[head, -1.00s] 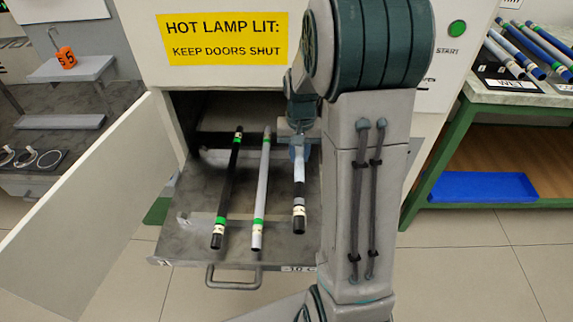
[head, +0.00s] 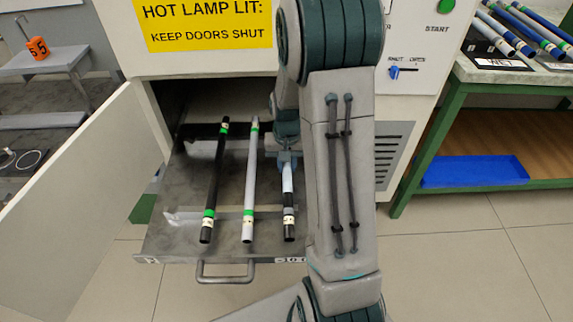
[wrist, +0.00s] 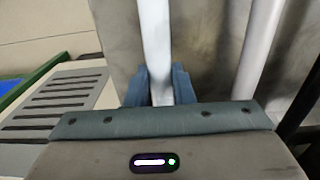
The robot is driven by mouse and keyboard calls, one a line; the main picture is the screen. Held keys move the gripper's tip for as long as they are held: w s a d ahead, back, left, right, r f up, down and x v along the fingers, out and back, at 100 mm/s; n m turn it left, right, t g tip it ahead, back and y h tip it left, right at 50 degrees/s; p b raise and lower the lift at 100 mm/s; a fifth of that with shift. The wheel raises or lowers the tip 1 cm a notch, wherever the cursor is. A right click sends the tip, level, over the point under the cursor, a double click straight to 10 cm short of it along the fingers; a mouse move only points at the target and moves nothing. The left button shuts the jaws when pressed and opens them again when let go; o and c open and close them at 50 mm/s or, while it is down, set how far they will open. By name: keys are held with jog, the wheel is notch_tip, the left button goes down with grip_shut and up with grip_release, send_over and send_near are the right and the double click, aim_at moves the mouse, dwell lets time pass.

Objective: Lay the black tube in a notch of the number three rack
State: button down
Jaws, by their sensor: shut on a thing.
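A black tube (head: 214,180) with green bands and pale labels lies on the pulled-out grey tray (head: 180,235), left of the others. A light grey tube (head: 250,180) with green bands lies beside it. My gripper (head: 287,158) is at the right of the tray, shut on a third tube (head: 288,188), pale with a black lower end. In the wrist view that pale tube (wrist: 155,35) runs between my fingers (wrist: 158,85), and the light grey tube (wrist: 258,45) is to its right. My arm hides part of the tray's right side. I see no rack marked three.
The open door (head: 85,200) stands left of the tray, under the cabinet's yellow sign (head: 205,22). A green-framed bench (head: 480,85) at right carries several tubes and a blue bin (head: 475,170). Floor between is clear.

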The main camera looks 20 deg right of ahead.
aim_at(287, 166)
jog(key=shift+f, duration=0.2)
jog(key=c, duration=1.3)
grip_release()
jog(key=shift+o, duration=0.2)
jog(key=shift+r, duration=0.1)
notch_tip(287, 166, up, 11)
jog(key=p, duration=0.4)
jog(key=s+a+r+n, duration=0.2)
jog(key=s+a+r, duration=0.1)
jog(key=s, duration=0.5)
jog(key=s+a+r+n+t, duration=0.1)
jog(key=s+a+r, duration=0.3)
jog(key=s, duration=0.5)
jog(key=shift+a+r+n, duration=0.2)
jog(key=shift+a+n, duration=0.7)
jog(key=shift+a, duration=0.2)
